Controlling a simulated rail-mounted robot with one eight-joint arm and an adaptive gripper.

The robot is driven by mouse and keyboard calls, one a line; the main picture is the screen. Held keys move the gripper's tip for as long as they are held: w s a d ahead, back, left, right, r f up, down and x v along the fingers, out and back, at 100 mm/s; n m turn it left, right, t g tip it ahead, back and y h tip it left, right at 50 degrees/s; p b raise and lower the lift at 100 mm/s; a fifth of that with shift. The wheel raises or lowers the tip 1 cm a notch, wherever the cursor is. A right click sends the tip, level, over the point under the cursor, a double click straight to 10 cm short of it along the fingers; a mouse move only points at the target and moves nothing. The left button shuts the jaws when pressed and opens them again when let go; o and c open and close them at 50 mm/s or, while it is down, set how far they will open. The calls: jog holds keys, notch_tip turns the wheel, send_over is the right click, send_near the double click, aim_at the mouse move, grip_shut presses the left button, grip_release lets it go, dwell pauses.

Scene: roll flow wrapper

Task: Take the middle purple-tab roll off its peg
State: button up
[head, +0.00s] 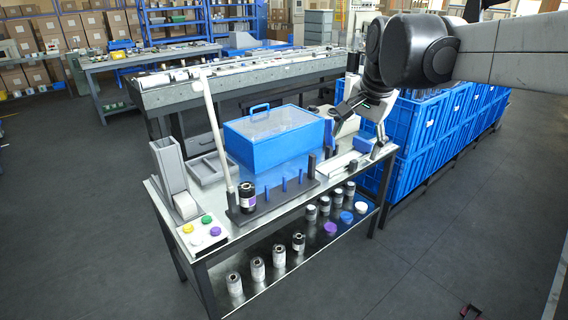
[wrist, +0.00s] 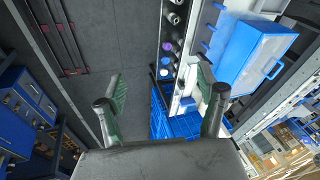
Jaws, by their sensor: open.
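My gripper (head: 366,122) is open and empty, raised above the right end of the workbench; its two spread fingers also show in the wrist view (wrist: 160,88). A dark roll with a white and purple label (head: 247,197) stands at the left end of the black peg rack (head: 272,207). Several blue pegs (head: 284,184) to its right look bare. On the lower shelf, a purple-topped roll (head: 330,229) stands among several others; its purple top shows in the wrist view (wrist: 168,47). I cannot tell which roll is the middle purple-tab one. Nothing is between my fingers.
A blue lidded box (head: 270,150) stands behind the rack. A white upright post (head: 216,135) rises left of it, near coloured buttons (head: 206,219). Blue crates (head: 420,135) stand at the right. The floor in front of the bench is clear.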

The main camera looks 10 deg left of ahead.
jog(key=w+a+f+m+g, duration=0.1)
jog(key=w+a+f+m, duration=0.1)
jog(key=w+a, duration=0.65)
jog(key=m+g, duration=0.3)
jog(key=m, duration=0.2)
send_over(246, 195)
jog(key=w, duration=0.3)
jog(key=f, duration=1.8)
jog(key=shift+w+d+f+b, duration=0.2)
jog(key=shift+d+f+b, duration=0.05)
jog(key=shift+d+b, duration=0.1)
jog(key=f, duration=0.4)
jog(key=a+f+b, duration=0.1)
jog(key=f, duration=0.9)
jog(key=shift+s+a+f, duration=0.2)
jog(key=shift+s+a, duration=0.1)
jog(key=shift+a, duration=0.1)
jog(key=c, duration=1.6)
jog(key=shift+o, duration=0.2)
jog(key=shift+r, duration=0.1)
